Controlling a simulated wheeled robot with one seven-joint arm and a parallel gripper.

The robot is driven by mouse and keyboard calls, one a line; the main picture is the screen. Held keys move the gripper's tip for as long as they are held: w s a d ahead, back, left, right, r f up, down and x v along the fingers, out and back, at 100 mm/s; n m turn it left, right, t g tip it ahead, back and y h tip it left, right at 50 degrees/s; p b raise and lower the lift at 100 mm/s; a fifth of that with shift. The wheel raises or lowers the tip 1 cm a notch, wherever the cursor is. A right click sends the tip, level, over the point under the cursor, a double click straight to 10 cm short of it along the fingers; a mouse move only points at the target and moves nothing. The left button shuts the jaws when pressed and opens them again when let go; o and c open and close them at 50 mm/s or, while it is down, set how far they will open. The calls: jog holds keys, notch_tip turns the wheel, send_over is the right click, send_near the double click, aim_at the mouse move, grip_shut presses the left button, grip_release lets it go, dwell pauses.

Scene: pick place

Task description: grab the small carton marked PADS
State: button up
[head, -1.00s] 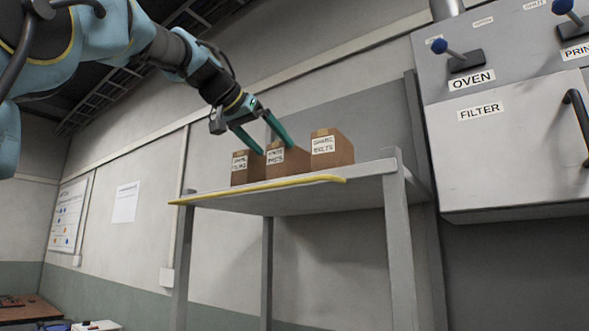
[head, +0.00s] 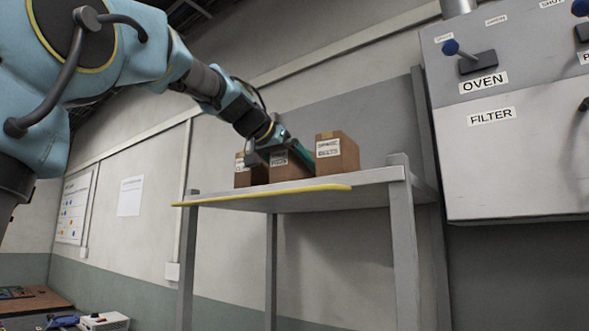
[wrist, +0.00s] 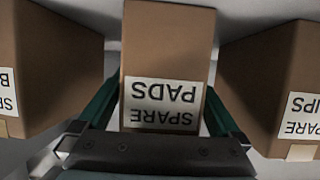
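The small brown carton marked SPARE PADS (wrist: 168,45) is in the middle of the wrist view, its white label upside down. In the head view it is the middle carton (head: 287,172) of a row of three on a raised shelf, partly hidden by my gripper. My gripper (wrist: 162,95) is open, with one teal finger on each side of this carton. The fingers are close to its sides; I cannot tell whether either touches. In the head view my gripper (head: 292,146) is low at the cartons, coming from the upper left.
A carton with a label ending in IPS (wrist: 285,75) stands close on the right in the wrist view. A carton with a partly cut-off label (wrist: 45,65) stands on the left. The shelf (head: 385,176) has a yellow front edge (head: 265,193). A grey cabinet (head: 500,150) is at right.

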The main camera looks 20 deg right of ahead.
jog(key=c, duration=1.5)
jog(key=shift+r, duration=0.15)
